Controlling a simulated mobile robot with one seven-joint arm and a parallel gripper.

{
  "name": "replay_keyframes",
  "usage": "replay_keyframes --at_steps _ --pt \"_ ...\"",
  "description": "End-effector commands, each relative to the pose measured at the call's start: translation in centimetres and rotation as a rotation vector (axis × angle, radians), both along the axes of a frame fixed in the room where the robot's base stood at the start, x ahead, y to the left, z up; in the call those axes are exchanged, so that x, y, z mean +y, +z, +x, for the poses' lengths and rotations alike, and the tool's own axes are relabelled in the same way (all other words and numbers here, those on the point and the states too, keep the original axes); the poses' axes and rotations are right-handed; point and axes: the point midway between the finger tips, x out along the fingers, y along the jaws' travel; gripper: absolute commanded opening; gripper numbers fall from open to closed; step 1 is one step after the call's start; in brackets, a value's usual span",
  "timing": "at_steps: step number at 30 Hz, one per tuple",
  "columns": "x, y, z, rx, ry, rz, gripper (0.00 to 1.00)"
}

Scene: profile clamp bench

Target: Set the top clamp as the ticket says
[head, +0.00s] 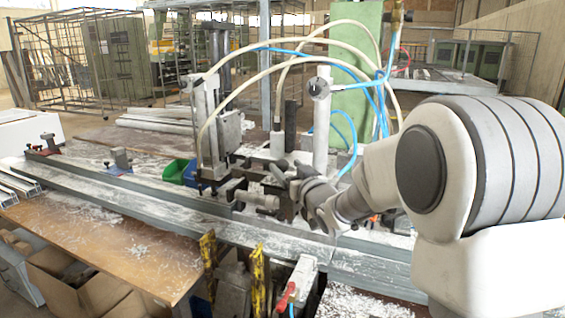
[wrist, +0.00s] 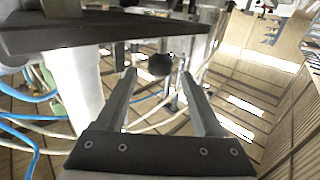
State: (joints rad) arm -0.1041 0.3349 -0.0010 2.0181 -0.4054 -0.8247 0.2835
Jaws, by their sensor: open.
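The clamp assembly (head: 222,130) stands on the bench in the head view, with grey upright parts and hoses looping over it. I cannot tell which part of it is the top clamp. My gripper (head: 285,180) is beside the lower part of this assembly, partly lost among the dark parts. In the wrist view my gripper (wrist: 158,78) is open, with nothing held between its two fingers. A dark round knob (wrist: 155,64) shows between and beyond the fingertips, apparently apart from them. A dark plate (wrist: 100,32) lies across the upper left. I see no readable ticket.
A long metal profile rail (head: 130,190) runs across the bench. White and blue hoses (head: 345,65) arch above the clamp area. A green bin (head: 176,170) sits behind the rail. Yellow-edged parts (head: 258,280) stand at the front. The wooden bench top (head: 110,240) at left has shavings.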

Motion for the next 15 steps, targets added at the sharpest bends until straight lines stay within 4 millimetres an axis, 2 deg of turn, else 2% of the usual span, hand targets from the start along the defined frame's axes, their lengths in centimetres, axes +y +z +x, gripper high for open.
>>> replay_keyframes --at_steps 6,15 --pt "1.1 0.0 2.6 0.000 -0.001 0.000 0.70" --pt "1.5 0.0 3.5 0.000 -0.001 0.000 0.70"
